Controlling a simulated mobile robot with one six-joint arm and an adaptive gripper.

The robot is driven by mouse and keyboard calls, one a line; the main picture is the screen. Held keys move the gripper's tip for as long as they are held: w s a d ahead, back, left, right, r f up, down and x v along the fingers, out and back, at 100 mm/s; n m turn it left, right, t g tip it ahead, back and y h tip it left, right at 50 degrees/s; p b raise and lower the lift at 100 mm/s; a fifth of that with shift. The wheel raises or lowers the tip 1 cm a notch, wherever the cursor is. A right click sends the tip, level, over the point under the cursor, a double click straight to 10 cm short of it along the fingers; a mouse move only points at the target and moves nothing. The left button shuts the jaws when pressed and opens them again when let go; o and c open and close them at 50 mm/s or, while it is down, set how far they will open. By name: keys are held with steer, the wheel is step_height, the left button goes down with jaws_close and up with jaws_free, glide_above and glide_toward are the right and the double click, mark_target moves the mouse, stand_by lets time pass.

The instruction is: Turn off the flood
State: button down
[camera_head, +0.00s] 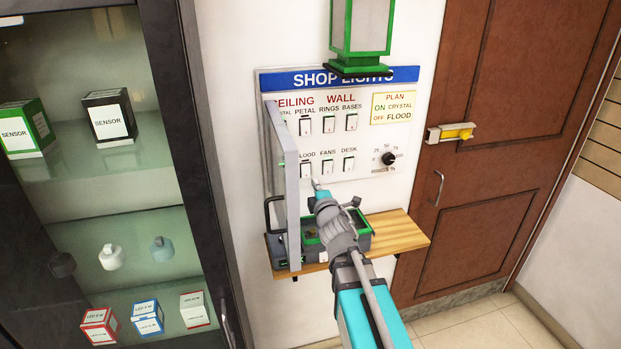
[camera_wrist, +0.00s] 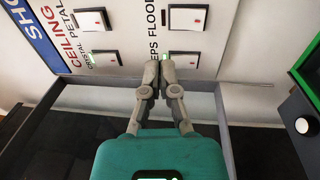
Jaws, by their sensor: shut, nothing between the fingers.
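The FLOOD switch (camera_head: 306,168) is a white rocker in the lower row of the SHOP LIGHTS panel (camera_head: 408,150), beside the FANS switch (camera_head: 327,166). The wrist view, turned sideways, shows the FLOOD switch (camera_wrist: 187,18) above another switch (camera_wrist: 180,60) with a green light, partly hidden behind my fingers. My gripper (camera_head: 316,184) is shut and empty, its tips just below the FLOOD switch in the head view. In the wrist view the tips (camera_wrist: 165,65) are close to the lower switch; I cannot tell whether they touch.
A wooden shelf (camera_head: 405,232) with a green-edged box (camera_head: 358,240) lies below. A green lantern (camera_head: 361,28) is above. A dial (camera_head: 388,158) and yellow plan sign (camera_head: 393,108) are right.

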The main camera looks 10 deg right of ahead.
steer(key=shift+s+d+r, duration=0.1)
steer(key=shift+s+r, duration=0.1)
steer(key=shift+s, duration=1.7)
steer(key=s+d+f+m+g+h, duration=0.1)
steer(key=f+m+g, duration=0.2)
steer(key=f+m, duration=0.1)
steer(key=s+d+f+m+g+h, duration=0.1)
steer(key=d+f+m+g+h, duration=0.1)
steer(key=f+m+g, duration=0.1)
steer(key=s+d+f+m+g+h, duration=0.1)
steer(key=s+f+m+g, duration=0.1)
steer(key=f+m, duration=0.3)
steer(key=shift+s+d+f+g+h, duration=0.15)
steer(key=shift+f+g+h, duration=0.15)
steer(key=shift+f+g, duration=0.35)
steer(key=s+a+f+m+g+y, duration=0.1)
steer(key=s+a+f+m+g, duration=0.2)
steer(key=s+g, duration=0.2)
steer(key=s+a+f+m+g+y, duration=0.2)
steer(key=s+a+f+m+g, duration=0.1)
steer(key=s, duration=0.6)
steer(key=shift+a+f+m+g+y, duration=0.3)
steer(key=shift+a+f+g, duration=0.1)
steer(key=shift+f+g, duration=0.55)
steer(key=shift+d+r, duration=0.15)
steer(key=shift+r, duration=0.05)
